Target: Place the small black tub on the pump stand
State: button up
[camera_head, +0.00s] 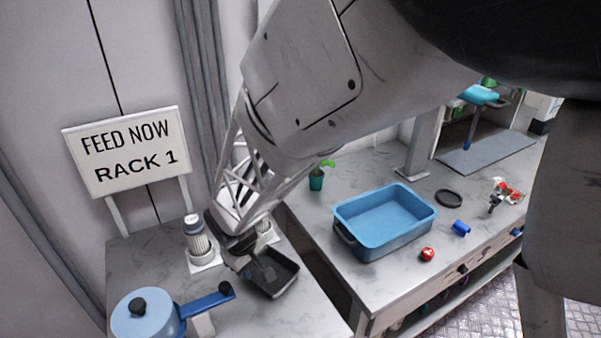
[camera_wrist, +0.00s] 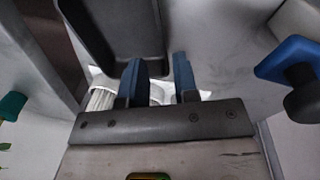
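The small black tub (camera_head: 287,268) is a dark rectangular open container above or on the left marble worktop. It also shows at the top left of the wrist view (camera_wrist: 110,30). My gripper (camera_head: 255,270) is at the tub's near left side. In the wrist view its two blue fingers (camera_wrist: 160,80) stand apart, with the tub's side wall near the gap; I cannot tell whether they touch it. White square bases with ribbed white cylinders stand behind the gripper, one at its left (camera_head: 203,262). I cannot tell for sure which is the pump stand.
A blue round lidded vessel (camera_head: 148,318) with a blue lever handle stands front left. A FEED NOW RACK 1 sign (camera_head: 128,150) stands behind.

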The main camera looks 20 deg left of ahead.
dwell(0.3)
jog(key=w+d+r+m, duration=0.1)
jog(key=d+r+m, duration=0.1)
jog(key=d+r, duration=0.45)
jog(key=w+d+r+m, duration=0.1)
jog(key=d+r+m, duration=0.15)
jog(key=d, duration=0.65)
jog(key=w+d+r+m, duration=0.1)
jog(key=d+r+m, duration=0.1)
jog(key=d+r, duration=0.45)
jog(key=s+d+r+m, duration=0.2)
jog(key=s+d, duration=0.2)
jog(key=d, duration=0.4)
jog(key=s+d+r+m+t, duration=0.1)
jog(key=s+d+r+m, duration=0.1)
jog(key=s+d, duration=0.3)
jog(key=s+d+r+m, duration=0.3)
jog(key=s+d, duration=0.2)
jog(key=d, duration=0.5)
jog(key=shift+s+d+r+y, duration=0.15)
jog(key=shift+s+d+y, duration=0.15)
jog(key=shift+d, duration=0.1)
